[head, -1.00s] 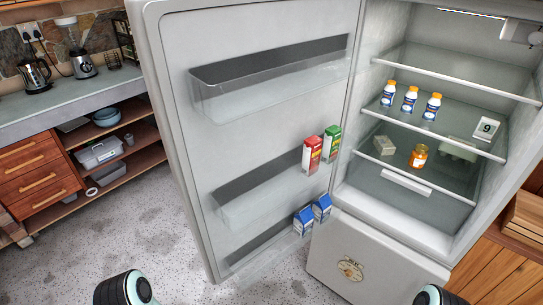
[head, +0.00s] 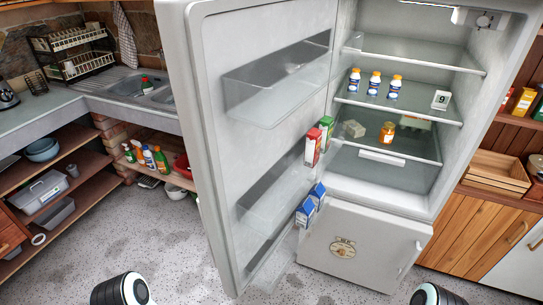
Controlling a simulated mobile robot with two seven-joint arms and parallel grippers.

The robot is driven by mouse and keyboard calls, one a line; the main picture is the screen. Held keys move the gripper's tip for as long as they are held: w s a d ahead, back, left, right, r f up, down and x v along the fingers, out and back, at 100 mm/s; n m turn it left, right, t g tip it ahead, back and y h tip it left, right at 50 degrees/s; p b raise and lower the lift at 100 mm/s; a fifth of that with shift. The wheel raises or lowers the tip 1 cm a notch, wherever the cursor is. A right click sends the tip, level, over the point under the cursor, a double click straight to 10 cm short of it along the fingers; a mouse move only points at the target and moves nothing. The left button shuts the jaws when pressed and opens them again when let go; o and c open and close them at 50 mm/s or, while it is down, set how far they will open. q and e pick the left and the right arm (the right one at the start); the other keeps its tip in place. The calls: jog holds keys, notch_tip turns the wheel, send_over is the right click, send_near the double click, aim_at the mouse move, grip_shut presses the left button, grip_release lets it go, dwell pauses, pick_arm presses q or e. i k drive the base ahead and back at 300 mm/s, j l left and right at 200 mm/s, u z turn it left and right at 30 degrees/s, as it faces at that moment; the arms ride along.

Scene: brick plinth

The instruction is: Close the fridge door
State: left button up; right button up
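The white fridge door (head: 220,150) stands wide open, hinged at the fridge body's left side, its inner face and clear shelves toward me. Red and green cartons (head: 314,148) and blue cartons (head: 307,207) sit in its door shelves. The fridge body (head: 360,225) shows its open compartment with white bottles, an orange jar and a small box on shelves. Its lower door is shut. Rounded black-and-white parts of my arms show at the bottom edge, left and right. Neither gripper's fingers are in view, and nothing of mine touches the door.
A counter with a sink (head: 139,88) and open shelves (head: 75,190) runs along the left. Wooden cabinets (head: 478,235) and a wooden crate (head: 495,172) stand on the right. The speckled floor (head: 130,240) is clear left of the door.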

aim_at(249, 80)
jog(key=j+z, duration=0.25)
jog(key=j, duration=0.25)
jog(key=j+z, duration=0.3)
jog(key=j, duration=0.25)
jog(key=i+j+z, duration=0.2)
jog(key=j+z, duration=0.2)
jog(key=j, duration=0.25)
jog(key=j+z, duration=0.2)
jog(key=j, duration=0.15)
jog(key=i+j+z, duration=0.2)
jog(key=j+z, duration=0.15)
jog(key=j, duration=0.2)
jog(key=i+j+z, duration=0.2)
jog(key=k+j, duration=0.05)
jog(key=j, duration=0.05)
